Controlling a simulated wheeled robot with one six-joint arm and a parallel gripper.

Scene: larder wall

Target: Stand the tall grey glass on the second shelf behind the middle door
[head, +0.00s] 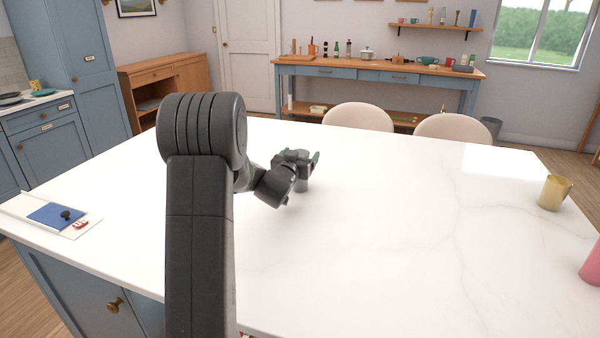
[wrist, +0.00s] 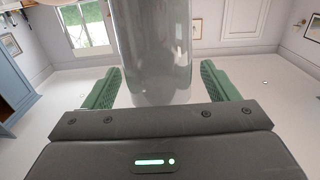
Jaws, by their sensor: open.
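The tall grey glass (wrist: 155,50) fills the upper middle of the wrist view, between the two green fingers of my gripper (wrist: 160,88). A gap shows on each side of the glass, so the fingers stand open around it, apart from its sides. My arm and gripper hide most of the glass there. I cannot pick out the middle door or a second shelf behind it in either view.
A yellow cup (head: 554,192) and a pink object (head: 592,264) stand at the worktop's right. A white tray with a blue panel (head: 52,214) lies at the left. Two chairs (head: 358,117) stand beyond the far edge. The worktop's middle right (head: 420,220) is clear.

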